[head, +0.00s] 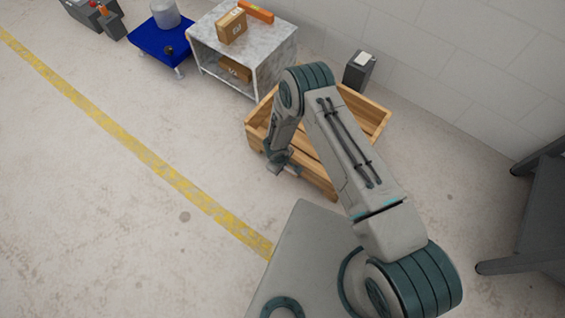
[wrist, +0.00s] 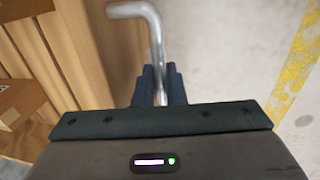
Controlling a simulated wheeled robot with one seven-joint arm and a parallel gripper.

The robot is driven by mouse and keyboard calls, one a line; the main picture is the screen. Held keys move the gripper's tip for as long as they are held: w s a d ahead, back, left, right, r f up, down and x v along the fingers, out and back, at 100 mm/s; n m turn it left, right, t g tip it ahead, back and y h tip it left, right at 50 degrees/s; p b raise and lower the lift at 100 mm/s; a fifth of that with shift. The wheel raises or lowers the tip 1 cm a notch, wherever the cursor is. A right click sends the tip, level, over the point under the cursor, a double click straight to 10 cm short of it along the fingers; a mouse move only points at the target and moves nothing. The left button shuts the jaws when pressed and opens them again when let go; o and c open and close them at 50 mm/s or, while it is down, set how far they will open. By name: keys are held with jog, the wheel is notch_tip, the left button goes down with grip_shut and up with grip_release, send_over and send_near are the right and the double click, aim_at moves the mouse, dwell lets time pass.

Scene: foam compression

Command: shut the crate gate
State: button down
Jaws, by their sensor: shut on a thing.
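The wooden crate (head: 376,112) stands on the floor in the middle of the head view, partly hidden behind my arm. Its slatted side (wrist: 62,42) fills the left of the wrist view. A bent grey metal bar (wrist: 157,42), which looks like a handle, runs between the fingers of my gripper (wrist: 159,84). The gripper is shut on this bar. In the head view my gripper (head: 279,164) is low at the crate's near left side. I cannot tell which panel is the gate or how far open it stands.
A cardboard box (wrist: 18,98) shows at the left of the wrist view. A grey shelf unit (head: 277,55) with boxes stands behind the crate, beside a dark bin (head: 357,74). A dark table (head: 545,215) is at right. Floor left of the crate, with a yellow line (head: 140,150), is clear.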

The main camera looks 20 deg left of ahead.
jog(key=c, duration=1.6)
grip_release()
jog(key=shift+w, duration=0.1)
jog(key=r+p, duration=0.1)
jog(key=r, duration=0.3)
jog(key=s+r+p, duration=0.1)
jog(key=r, duration=0.4)
jog(key=s+r+p, duration=0.1)
jog(key=r, duration=0.3)
jog(key=shift+s+a+r, duration=0.15)
jog(key=shift+r, duration=0.15)
